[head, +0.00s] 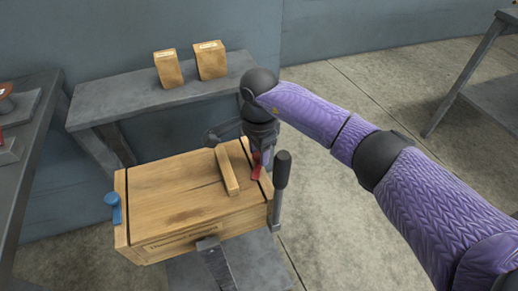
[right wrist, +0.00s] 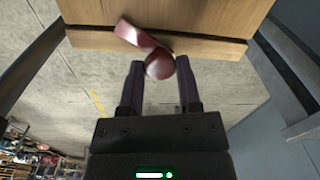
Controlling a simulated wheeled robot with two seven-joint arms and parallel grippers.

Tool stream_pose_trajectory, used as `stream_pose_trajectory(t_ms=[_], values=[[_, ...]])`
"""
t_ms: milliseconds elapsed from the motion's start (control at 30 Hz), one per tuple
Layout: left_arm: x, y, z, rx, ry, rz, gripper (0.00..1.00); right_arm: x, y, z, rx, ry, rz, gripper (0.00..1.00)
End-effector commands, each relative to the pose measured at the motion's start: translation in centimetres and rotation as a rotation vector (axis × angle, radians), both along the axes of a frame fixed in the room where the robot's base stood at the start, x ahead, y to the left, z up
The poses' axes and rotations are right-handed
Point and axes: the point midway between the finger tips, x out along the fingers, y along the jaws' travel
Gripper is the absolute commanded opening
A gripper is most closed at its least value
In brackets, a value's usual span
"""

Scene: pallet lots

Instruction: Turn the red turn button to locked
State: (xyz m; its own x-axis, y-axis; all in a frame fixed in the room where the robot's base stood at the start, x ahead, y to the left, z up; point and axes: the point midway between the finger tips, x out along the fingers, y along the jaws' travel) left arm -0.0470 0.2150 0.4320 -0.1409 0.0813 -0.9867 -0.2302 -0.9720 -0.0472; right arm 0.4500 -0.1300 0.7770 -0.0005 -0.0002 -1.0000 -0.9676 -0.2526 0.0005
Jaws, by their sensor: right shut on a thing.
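The red turn button (head: 256,172) sits at the right edge of the wooden crate's lid (head: 180,195). My right gripper (head: 264,158) comes down on it from above and partly hides it. In the right wrist view my right gripper's fingers (right wrist: 160,78) are on either side of the button's round red knob (right wrist: 159,65), shut on it. The button's flat red arm (right wrist: 138,36) lies slantwise across the seam at the crate's edge. My left gripper is not in view.
A blue turn button (head: 113,204) is on the crate's left edge. A wooden bar (head: 228,171) lies on the lid. A black-gripped lever (head: 281,175) stands close to my right gripper. A grey bench (head: 130,101) behind holds two wooden blocks (head: 168,68). Open floor lies right.

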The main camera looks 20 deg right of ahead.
Motion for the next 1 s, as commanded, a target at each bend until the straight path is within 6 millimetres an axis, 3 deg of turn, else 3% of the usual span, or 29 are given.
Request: stream_pose_trajectory(t_ms=[467,1000], values=[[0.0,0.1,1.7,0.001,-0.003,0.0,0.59,0.0,0.0,0.3,-0.001,-0.002,-0.363,0.0],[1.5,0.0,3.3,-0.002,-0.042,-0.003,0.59,0.0,0.0,0.2,0.0,-0.002,-0.825,0.0]])
